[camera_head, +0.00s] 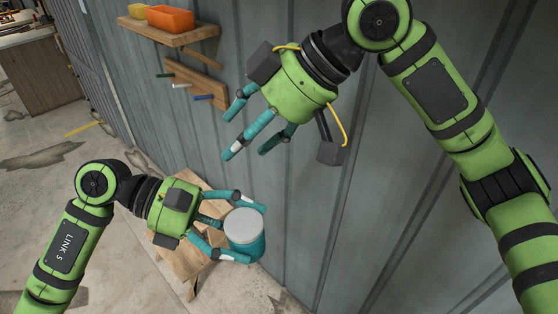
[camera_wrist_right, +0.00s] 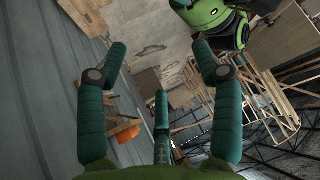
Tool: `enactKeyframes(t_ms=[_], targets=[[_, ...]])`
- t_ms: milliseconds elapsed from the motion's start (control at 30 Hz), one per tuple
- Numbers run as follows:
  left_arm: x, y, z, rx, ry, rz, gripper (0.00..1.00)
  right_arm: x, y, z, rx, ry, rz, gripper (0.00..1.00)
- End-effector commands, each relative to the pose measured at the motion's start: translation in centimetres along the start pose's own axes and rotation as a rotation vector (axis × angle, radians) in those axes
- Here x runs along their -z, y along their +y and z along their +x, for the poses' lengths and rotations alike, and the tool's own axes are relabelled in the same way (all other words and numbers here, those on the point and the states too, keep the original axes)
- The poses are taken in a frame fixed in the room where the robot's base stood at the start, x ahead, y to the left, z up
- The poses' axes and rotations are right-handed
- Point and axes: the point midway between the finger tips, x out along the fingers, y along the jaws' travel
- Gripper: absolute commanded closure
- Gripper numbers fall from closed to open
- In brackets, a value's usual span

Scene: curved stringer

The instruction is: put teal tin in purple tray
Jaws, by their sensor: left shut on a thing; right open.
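The teal tin (camera_head: 244,245) has a pale grey lid and stands roughly upright between the fingers of my left gripper (camera_head: 256,232). Those fingers are shut around its sides, and it is held in the air by the grey wall. My right gripper (camera_head: 236,136) is higher up, open and empty, with its teal fingers spread toward the lower left. In the right wrist view its fingers (camera_wrist_right: 160,52) are apart with nothing between them. I see no purple tray in either view.
A wooden shelf (camera_head: 168,35) on the wall holds an orange container (camera_head: 170,19) and a yellow one (camera_head: 138,12). Below it is a wooden peg rail (camera_head: 195,84) with coloured pegs. A wooden stand (camera_head: 183,263) is behind and below my left gripper. Cracked floor lies left.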

Motion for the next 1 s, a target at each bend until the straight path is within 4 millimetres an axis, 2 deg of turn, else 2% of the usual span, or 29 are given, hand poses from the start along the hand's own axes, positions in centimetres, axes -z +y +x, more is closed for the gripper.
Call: enactKeyframes(t_ms=[33,100,200,333,433,567,1000], targets=[[0.0,0.0,0.0,0.0,-0.001,0.001,0.66,-0.5,-1.9,-1.3,-0.014,-0.06,-0.071,0.33],[0.0,0.0,0.0,0.0,-0.001,0.001,0.66,-1.6,-4.0,-2.6,-0.023,-0.139,-0.143,0.33],[0.0,0.0,0.0,0.0,-0.001,0.001,0.66,-3.0,-6.0,-4.0,-0.04,-0.231,-0.216,0.33],[0.0,0.0,0.0,0.0,-0.001,0.001,0.66,-4.2,-7.2,-4.9,-0.054,-0.3,-0.267,0.33],[0.0,0.0,0.0,0.0,-0.001,0.0,0.66,-4.7,-7.5,-4.8,-0.056,-0.322,-0.28,0.33],[0.0,0.0,0.0,0.0,-0.001,0.0,0.66,-5.2,-7.4,-3.4,-0.054,-0.324,-0.281,0.33],[0.0,0.0,0.0,0.0,-0.001,0.001,0.66,-7.5,-6.7,4.1,-0.053,-0.32,-0.28,0.33]])
